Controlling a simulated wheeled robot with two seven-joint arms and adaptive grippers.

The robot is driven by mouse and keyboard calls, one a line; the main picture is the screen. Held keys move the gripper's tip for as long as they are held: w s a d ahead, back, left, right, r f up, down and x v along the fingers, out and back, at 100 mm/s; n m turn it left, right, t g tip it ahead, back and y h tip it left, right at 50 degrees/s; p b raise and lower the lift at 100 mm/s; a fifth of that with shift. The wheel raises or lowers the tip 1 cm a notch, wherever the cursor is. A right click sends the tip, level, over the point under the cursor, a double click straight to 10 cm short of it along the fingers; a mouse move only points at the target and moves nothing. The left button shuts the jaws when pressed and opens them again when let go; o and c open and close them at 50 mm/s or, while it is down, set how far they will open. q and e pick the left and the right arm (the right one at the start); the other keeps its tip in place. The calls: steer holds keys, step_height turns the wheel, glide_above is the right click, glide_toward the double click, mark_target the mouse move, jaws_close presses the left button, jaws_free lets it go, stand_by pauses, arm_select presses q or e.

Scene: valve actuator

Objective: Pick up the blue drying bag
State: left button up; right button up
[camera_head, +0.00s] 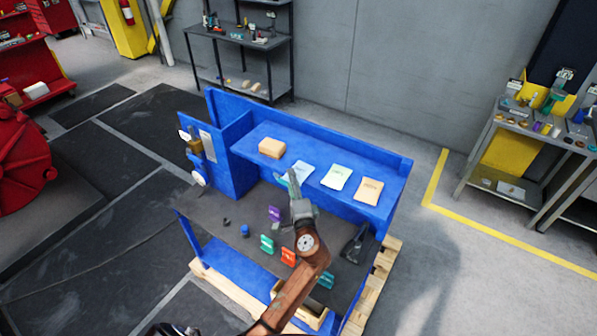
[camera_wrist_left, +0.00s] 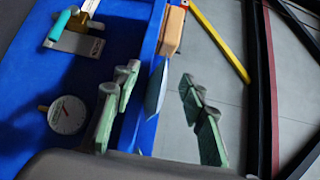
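The blue drying bag (camera_head: 303,171) is a flat pale-blue packet on the raised blue shelf, left of a pale green bag (camera_head: 336,177) and a tan bag (camera_head: 368,190). My left gripper (camera_head: 292,178) is at the shelf's front edge, at the blue bag's left side and covering part of it. In the left wrist view, the fingers (camera_wrist_left: 158,78) are spread apart. The bag (camera_wrist_left: 155,91) shows there as a thin pale-blue sheet seen nearly edge-on between the fingers, with gaps on both sides. My right gripper is not in view.
A tan box (camera_head: 271,148) sits left on the shelf. The blue bench's dark top (camera_head: 205,204) below carries small colored parts and a dark tool (camera_head: 354,244). A round gauge (camera_wrist_left: 67,115) is on the blue panel. A cluttered side table (camera_head: 510,180) stands right.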

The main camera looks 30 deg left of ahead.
arm_select(q)
steer(key=shift+d, duration=0.1)
steer(key=shift+c, duration=0.4)
steer(key=c, duration=0.5)
jaws_close()
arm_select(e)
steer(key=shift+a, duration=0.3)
arm_select(q)
steer(key=shift+r, duration=0.1)
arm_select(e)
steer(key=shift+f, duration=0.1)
